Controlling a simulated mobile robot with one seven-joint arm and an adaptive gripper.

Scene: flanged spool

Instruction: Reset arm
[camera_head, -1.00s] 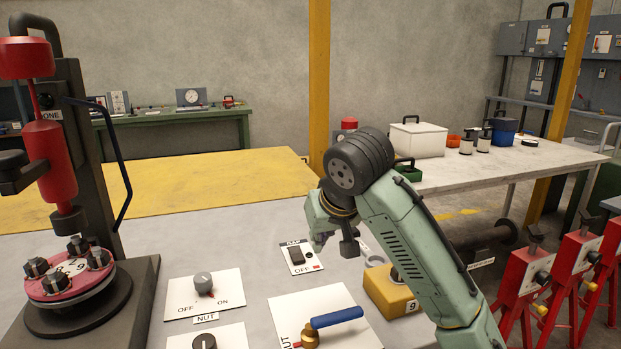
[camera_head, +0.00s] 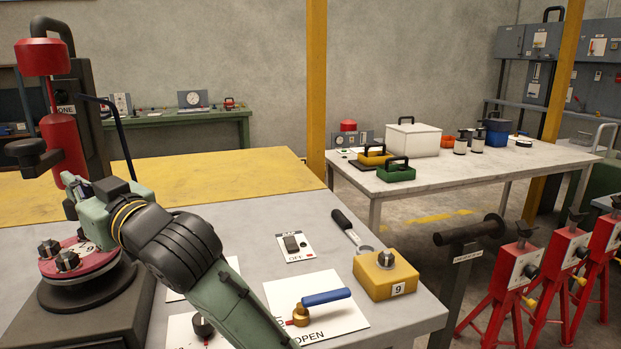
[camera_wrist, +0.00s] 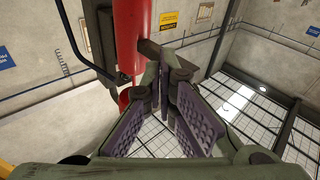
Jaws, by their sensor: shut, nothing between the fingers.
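My arm reaches left in the head view, and its end, my gripper (camera_head: 72,188), is beside the red cylinder (camera_head: 62,145) of the press-like stand, above the red flanged disc (camera_head: 75,258) with dark bolts. The fingers are mostly hidden there. In the wrist view my gripper (camera_wrist: 168,75) shows its purple ribbed pads meeting at the tips, shut and empty. It points up toward the ceiling, with the red cylinder (camera_wrist: 132,40) just behind the tips. I cannot tell whether they touch.
A blue-handled valve (camera_head: 322,300), a switch plate (camera_head: 293,246), a black-handled tool (camera_head: 348,228) and a yellow block marked 9 (camera_head: 385,275) are on the grey bench. Red stands (camera_head: 515,275) are at the right. The yellow tabletop (camera_head: 240,178) behind is clear.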

